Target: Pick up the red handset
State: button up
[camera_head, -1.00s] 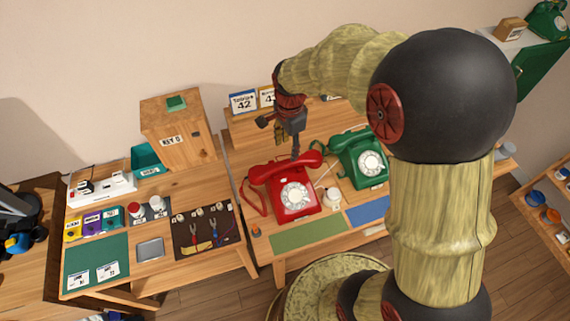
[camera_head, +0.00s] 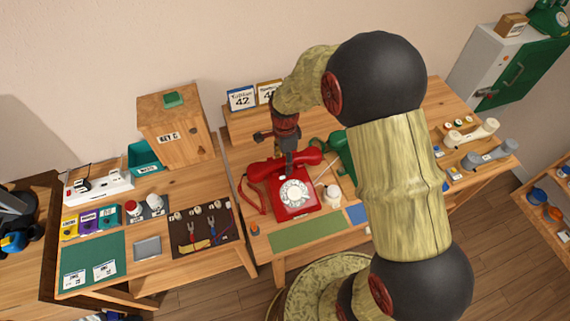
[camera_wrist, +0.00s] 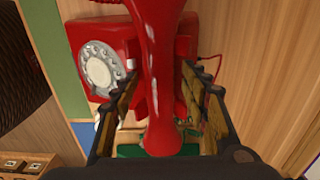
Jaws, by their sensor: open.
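The red handset (camera_head: 272,167) rests across the top of the red dial phone (camera_head: 293,198) on the middle table. In the wrist view the handset (camera_wrist: 158,60) runs lengthwise between the two fingers, with the phone's white dial (camera_wrist: 100,68) to its left. My gripper (camera_wrist: 160,100) is open, with one finger on each side of the handset. I cannot tell whether the fingers touch it. In the head view my gripper (camera_head: 289,160) is over the middle of the handset and hides part of it.
A green phone (camera_head: 343,160) stands close to the right, partly hidden by my arm. Wooden stands with number cards (camera_head: 242,98) are behind. A grey handset (camera_head: 490,155) lies at the right. A green mat (camera_head: 305,232) is clear in front.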

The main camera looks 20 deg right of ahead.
jog(key=c, duration=0.3)
jog(key=c, duration=0.8)
grip_shut()
